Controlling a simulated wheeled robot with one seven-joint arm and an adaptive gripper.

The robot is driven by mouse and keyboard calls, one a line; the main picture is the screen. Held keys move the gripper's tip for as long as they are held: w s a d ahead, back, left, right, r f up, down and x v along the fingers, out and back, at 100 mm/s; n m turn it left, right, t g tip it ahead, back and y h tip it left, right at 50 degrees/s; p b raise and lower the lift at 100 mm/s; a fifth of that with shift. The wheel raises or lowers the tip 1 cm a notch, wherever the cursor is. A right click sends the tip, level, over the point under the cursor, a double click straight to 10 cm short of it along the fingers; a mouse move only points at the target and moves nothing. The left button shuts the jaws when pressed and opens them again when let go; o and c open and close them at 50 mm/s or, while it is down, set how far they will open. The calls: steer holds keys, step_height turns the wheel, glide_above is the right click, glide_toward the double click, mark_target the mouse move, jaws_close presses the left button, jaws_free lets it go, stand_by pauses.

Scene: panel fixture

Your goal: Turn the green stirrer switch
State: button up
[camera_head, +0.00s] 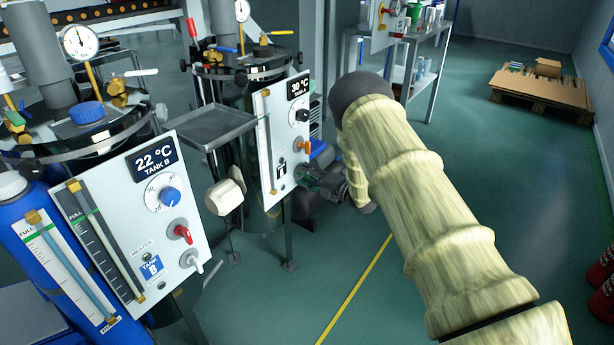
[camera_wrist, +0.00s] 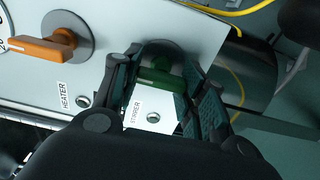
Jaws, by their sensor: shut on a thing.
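The green stirrer switch (camera_wrist: 160,76) sits on the white panel (camera_wrist: 195,30) above the "STIRRER" label in the wrist view. My gripper (camera_wrist: 164,88) has one finger on each side of it and is shut on its handle. Shadow makes the handle's exact angle hard to judge. In the head view my gripper (camera_head: 308,180) is at the lower right edge of the Tank A panel (camera_head: 277,110), which reads 30 °C. It hides the green switch there.
The orange heater switch (camera_wrist: 45,47) is left of my gripper in the wrist view. In the head view the Tank B panel (camera_head: 115,215), with red (camera_head: 182,232) and white (camera_head: 190,260) switches, stands nearer at left. A grey tray (camera_head: 212,125) juts out between the panels.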

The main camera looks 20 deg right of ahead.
steer(key=shift+f, duration=0.1)
stand_by(0.3)
steer(key=o, duration=1)
steer(key=shift+o, duration=0.2)
steer(key=shift+s, duration=0.1)
steer(key=v, duration=1.2)
